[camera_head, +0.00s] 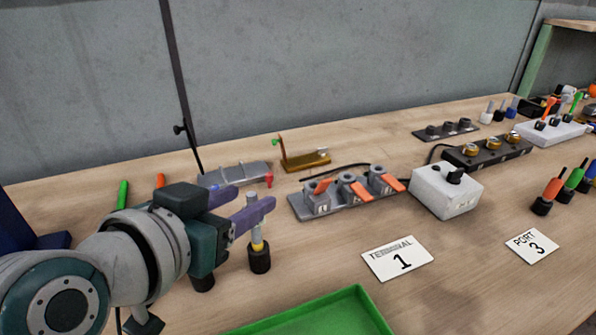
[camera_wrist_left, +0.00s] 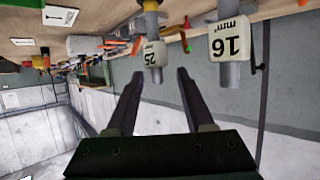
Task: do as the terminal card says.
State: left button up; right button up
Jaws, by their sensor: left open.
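The terminal card (camera_head: 397,259), reading "TERMINAL 1", lies on the table at the front middle. A grey terminal block (camera_head: 345,195) with three orange levers sits behind the first card. My left gripper (camera_head: 252,197) is open at the left, above a tool standing in a black base (camera_head: 259,259). In the left wrist view, my left gripper (camera_wrist_left: 160,74) points towards a tool tagged 25 mm (camera_wrist_left: 152,55); a 16 mm tool (camera_wrist_left: 231,42) stands to its right. Neither tool is visibly gripped. My right gripper is out of view.
A white box with a black knob (camera_head: 446,192) stands right of the terminal block. Behind it is a dark block with brass rings (camera_head: 488,150). A brass bracket (camera_head: 304,159) stands at the back. A green tray (camera_head: 312,315) is in front. Several handled tools (camera_head: 551,190) stand at the right.

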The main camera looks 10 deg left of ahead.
pick_arm(q)
jog(key=b+x, duration=0.1)
jog(key=x, duration=0.4)
jog(key=shift+d, duration=0.15)
jog(key=shift+c, duration=0.2)
grip_shut()
jog(key=shift+f, duration=0.1)
